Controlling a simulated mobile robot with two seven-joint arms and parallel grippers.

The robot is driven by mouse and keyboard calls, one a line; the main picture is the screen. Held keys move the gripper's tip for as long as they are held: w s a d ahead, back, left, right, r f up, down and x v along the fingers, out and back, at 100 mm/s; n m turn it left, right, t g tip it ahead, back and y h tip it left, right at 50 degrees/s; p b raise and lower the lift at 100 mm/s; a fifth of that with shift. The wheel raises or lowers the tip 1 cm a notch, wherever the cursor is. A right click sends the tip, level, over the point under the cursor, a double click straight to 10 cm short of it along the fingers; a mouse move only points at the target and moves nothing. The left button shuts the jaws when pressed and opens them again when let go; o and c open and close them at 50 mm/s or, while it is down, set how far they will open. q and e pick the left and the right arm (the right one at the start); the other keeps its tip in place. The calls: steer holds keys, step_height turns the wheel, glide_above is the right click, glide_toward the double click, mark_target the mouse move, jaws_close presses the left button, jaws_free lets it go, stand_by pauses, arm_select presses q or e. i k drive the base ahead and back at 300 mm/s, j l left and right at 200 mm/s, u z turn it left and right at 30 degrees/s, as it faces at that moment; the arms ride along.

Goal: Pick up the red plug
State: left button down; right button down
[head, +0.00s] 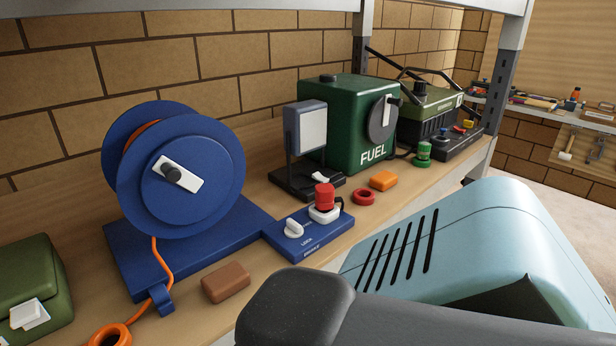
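The red plug (324,195) stands upright on a white socket piece (322,213) on the blue panel (318,243) at the foot of the cable reel. A white knob (292,228) sits to its left, near the word LOCK. A dark piece shows just right of the plug. Neither of my grippers shows in the head view. A light blue and dark grey part of my own body fills the lower right, in front of the shelf, and hides part of its front edge.
The blue reel (205,190) with orange cable stands left. A brown block (226,282) lies in front. A red ring (363,197), orange block (383,180) and green plug-like piece (423,152) lie right. A black stand with a grey panel (306,130) and the green FUEL can (350,115) stand behind.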

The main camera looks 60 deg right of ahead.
mark_target(325, 199)
steer(key=z, duration=2.15)
